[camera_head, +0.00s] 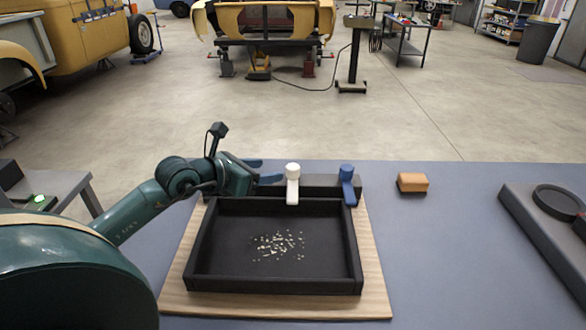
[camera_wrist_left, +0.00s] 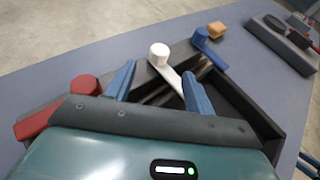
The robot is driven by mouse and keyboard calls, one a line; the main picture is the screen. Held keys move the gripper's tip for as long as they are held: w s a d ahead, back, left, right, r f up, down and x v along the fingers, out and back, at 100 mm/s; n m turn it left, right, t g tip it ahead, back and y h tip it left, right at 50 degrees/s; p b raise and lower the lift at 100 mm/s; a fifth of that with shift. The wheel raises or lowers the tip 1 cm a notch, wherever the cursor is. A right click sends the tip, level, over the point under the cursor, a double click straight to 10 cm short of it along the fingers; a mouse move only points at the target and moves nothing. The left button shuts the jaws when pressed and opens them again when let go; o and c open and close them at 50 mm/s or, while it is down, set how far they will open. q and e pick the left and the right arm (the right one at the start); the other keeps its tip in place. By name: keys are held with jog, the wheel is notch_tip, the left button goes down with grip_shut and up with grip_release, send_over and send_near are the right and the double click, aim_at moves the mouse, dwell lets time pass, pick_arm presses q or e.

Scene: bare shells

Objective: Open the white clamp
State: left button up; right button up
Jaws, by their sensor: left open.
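The white clamp (camera_head: 292,185) stands on the dark bar along the back edge of the black tray (camera_head: 274,287). Its round knob is up and its lever points toward the tray. My left gripper (camera_head: 271,170) is just left of it in the head view, with its blue fingers apart. In the left wrist view the white clamp (camera_wrist_left: 160,53) shows beyond and between the open fingers (camera_wrist_left: 158,72); I see no contact. A blue clamp (camera_head: 347,182) is to the right on the same bar. A red clamp (camera_wrist_left: 82,87) shows in the left wrist view; my gripper hides it in the head view.
The black tray sits on a wooden board (camera_head: 375,285) and holds small pale bits (camera_head: 278,245). An orange block (camera_head: 412,182) lies to the right, with a grey holder (camera_head: 545,240) farther right. The blue-grey tabletop (camera_head: 450,240) between them is clear.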

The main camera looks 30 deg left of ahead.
aim_at(290, 168)
pick_arm(q)
jog(key=x, duration=1)
jog(key=shift+w+p, duration=0.1)
jog(key=shift+p, duration=0.2)
jog(key=shift+f, duration=0.1)
grip_shut()
